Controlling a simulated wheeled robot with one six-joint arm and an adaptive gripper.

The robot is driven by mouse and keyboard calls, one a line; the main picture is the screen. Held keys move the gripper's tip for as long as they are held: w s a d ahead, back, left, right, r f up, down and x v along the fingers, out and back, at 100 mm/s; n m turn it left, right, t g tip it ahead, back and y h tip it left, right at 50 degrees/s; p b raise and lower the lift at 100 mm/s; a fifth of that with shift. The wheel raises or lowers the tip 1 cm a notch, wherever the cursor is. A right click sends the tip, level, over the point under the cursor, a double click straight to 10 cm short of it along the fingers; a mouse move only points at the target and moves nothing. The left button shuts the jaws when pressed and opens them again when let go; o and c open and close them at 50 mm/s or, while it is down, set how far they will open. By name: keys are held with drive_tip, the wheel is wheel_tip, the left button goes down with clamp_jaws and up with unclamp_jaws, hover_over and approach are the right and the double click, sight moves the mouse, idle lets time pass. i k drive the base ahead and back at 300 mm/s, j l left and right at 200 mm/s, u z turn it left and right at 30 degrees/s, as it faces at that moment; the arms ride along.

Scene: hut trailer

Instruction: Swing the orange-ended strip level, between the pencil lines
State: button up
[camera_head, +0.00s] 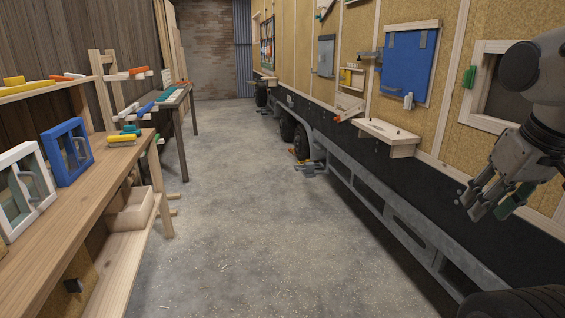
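Two pale strips with orange-red ends show on the trailer wall, both small; I cannot tell which one the task means. One strip (346,114) is tilted by a small shelf, its coloured end low at the left. The other strip (325,8) is at the top edge, partly cut off and also tilted. Pencil lines are too fine to make out. My gripper (486,205) hangs at the right, fingers down and spread, apparently open and empty. It is well to the right of both strips. A green piece (513,202) shows beside its fingers; I cannot tell whether they touch.
A wooden ledge (388,131), a blue panel (404,68) and a framed opening (500,84) are on the trailer wall. A long workbench (75,214) with blue and white framed boxes lines the left. The concrete floor (235,215) between is clear.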

sight(358, 108)
drive_tip(key=i+u, duration=0.1)
drive_tip(key=i, duration=2.05)
drive_tip(key=i+j+z, duration=0.1)
drive_tip(key=i, duration=0.6)
drive_tip(key=i+j+z, duration=0.1)
drive_tip(key=i, duration=0.55)
drive_tip(key=i+j+z, duration=0.2)
drive_tip(key=i+z, duration=0.15)
drive_tip(key=i, duration=0.15)
drive_tip(key=i+j+z, duration=0.35)
drive_tip(key=i, duration=0.15)
